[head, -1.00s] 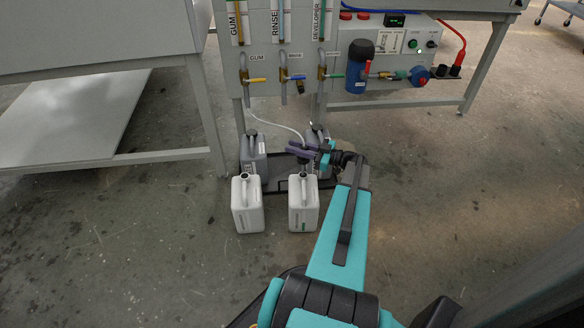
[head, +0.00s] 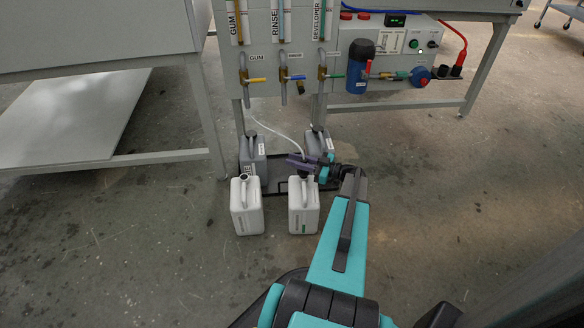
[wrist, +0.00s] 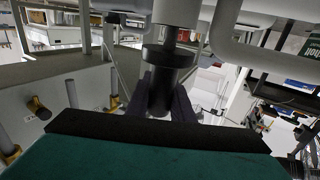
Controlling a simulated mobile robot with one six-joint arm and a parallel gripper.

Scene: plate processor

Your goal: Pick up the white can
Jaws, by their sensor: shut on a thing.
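Two white cans stand side by side on the floor in the head view. The right one (head: 303,212) has a dark cap and a label on its front; the left one (head: 246,208) stands apart from it. My gripper (head: 298,164) is at the top of the right white can, reaching in from the right. In the wrist view, the fingers of my gripper (wrist: 160,98) are on both sides of a dark cap (wrist: 168,62), shut on it. Pale can parts and a curved handle (wrist: 228,45) show above it. The fingertip contact is partly hidden.
Two grey cans, left (head: 253,150) and right (head: 316,142), stand behind by a dark floor tray (head: 275,189). A white hose (head: 285,131) hangs near them. A panel with valves (head: 290,60) stands above. Table legs (head: 207,120) are at the left. Floor in front is clear.

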